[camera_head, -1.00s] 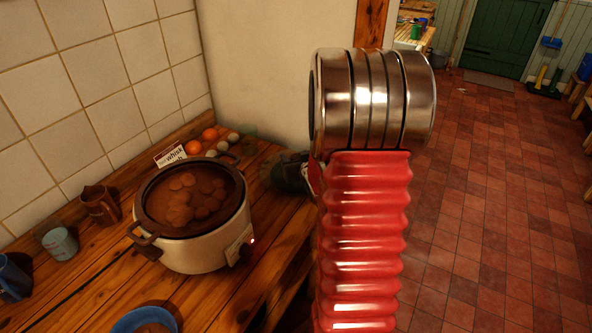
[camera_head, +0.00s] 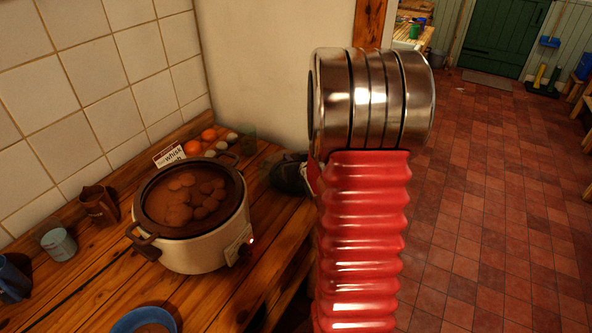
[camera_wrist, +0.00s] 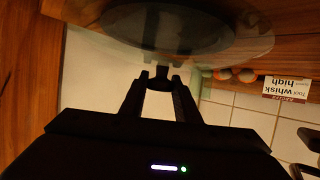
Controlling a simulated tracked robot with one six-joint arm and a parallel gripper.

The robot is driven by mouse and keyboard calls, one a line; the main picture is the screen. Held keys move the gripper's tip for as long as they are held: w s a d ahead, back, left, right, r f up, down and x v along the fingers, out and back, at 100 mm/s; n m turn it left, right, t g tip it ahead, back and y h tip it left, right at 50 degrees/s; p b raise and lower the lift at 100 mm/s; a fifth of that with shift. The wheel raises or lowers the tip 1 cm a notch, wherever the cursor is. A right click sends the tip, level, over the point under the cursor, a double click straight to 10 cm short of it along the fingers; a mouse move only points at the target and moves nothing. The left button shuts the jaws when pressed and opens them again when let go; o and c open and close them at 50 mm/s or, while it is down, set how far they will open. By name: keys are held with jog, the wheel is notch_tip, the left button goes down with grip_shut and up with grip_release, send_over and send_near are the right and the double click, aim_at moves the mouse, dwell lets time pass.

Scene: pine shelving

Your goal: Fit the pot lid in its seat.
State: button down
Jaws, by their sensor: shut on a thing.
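The pot (camera_head: 192,250) is a cream cooker with a dark brown rim and handles, standing on the wooden counter at the left of the head view. Its top is uncovered and brown, lumpy food shows inside. The pot lid (camera_wrist: 255,48) is a clear glass disc, seen across the top of the wrist view. My gripper (camera_wrist: 160,76) is shut on the lid's dark knob. In the head view my red arm hides most of the gripper and lid; a dark part shows beside it, right of the pot and apart from it.
Behind the pot are a whisk sign (camera_head: 170,156), oranges and eggs. A brown jug (camera_head: 98,205), a grey cup (camera_head: 60,244) and a blue mug (camera_head: 12,280) stand left. A blue bowl (camera_head: 145,322) sits in front. A tiled wall closes off the back.

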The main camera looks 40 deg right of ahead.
aim_at(295, 156)
jog(key=shift+r, duration=0.15)
dwell(0.3)
notch_tip(295, 156, up, 9)
jog(key=shift+r, duration=0.4)
dwell(0.7)
